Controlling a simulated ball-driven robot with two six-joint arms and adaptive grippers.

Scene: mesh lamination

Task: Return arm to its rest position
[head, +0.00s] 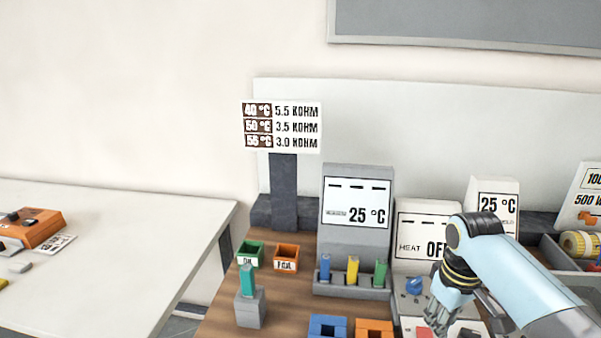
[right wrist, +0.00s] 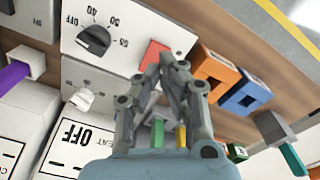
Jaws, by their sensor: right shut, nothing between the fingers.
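My right arm (head: 505,275), light blue, comes in from the right in the head view. Its gripper (head: 443,315) points down over the control boxes at the lower right. In the right wrist view the gripper (right wrist: 172,68) has its dark fingers together with nothing held between them. The fingertips appear near a red pad (right wrist: 153,53) on a white panel (right wrist: 130,25); I cannot tell whether they touch it. A black dial (right wrist: 93,41) marked OFF, 40, 50 and 55 is on that panel. My left gripper is in neither view.
A HEAT OFF box (head: 418,222) and a 25 °C display (head: 357,178) stand behind the gripper. Blue (head: 327,326) and orange (head: 374,328) blocks lie to its left. A teal stick stands in a grey block (head: 250,311). The white table (head: 110,245) at left is mostly clear.

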